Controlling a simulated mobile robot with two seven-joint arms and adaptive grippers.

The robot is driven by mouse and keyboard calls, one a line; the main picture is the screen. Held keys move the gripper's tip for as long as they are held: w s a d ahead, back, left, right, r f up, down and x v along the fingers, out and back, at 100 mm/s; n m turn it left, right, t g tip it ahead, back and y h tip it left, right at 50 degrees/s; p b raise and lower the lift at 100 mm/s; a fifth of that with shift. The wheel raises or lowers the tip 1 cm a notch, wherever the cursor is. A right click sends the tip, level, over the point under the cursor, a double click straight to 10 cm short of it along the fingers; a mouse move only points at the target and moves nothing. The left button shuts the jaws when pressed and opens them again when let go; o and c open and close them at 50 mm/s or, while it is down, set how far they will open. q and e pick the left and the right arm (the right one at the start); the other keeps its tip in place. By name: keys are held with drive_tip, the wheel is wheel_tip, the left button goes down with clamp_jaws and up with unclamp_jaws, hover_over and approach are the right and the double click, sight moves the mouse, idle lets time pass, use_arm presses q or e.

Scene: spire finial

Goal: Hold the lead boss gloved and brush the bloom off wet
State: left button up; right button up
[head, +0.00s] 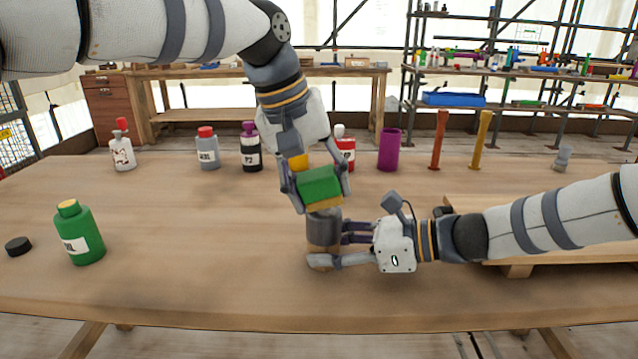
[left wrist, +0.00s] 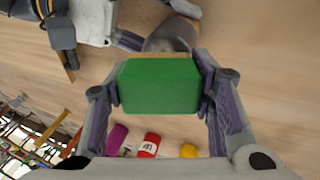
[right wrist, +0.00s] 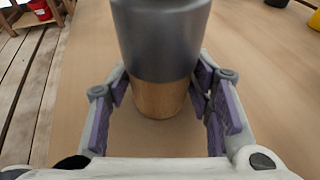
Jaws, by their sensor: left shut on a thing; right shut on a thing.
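The lead boss (head: 324,230) is a dark grey cylinder with a tan lower band. It stands upright on the table, and it also shows large in the right wrist view (right wrist: 160,45). My right gripper (head: 340,248) is shut on it from the right, its purple-padded fingers at either side of the boss. A green block with a tan underside, the brush (head: 320,187), is held by my left gripper (head: 318,190) directly above the boss. In the left wrist view the brush (left wrist: 160,86) fills the space between the fingers and overlaps the boss; I cannot tell whether they touch.
A green bottle (head: 79,235) and a black cap (head: 18,246) are at the left. Several bottles, a purple cup (head: 389,150) and brown and orange posts (head: 480,140) stand along the back. A wooden board (head: 515,270) lies under my right arm. The front middle is clear.

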use_arm(q)
drive_tip(key=shift+w, duration=0.5)
drive_tip(key=shift+s, duration=1.1)
drive_tip(key=shift+w+f, duration=0.2)
drive_tip(key=shift+w, duration=0.9)
drive_tip(key=shift+s, duration=1.15)
drive_tip(key=shift+w+r, duration=0.15)
drive_tip(key=shift+w, duration=1)
drive_tip(key=shift+s, duration=1.1)
drive_tip(key=shift+w, duration=1.05)
drive_tip(key=shift+s, duration=0.55)
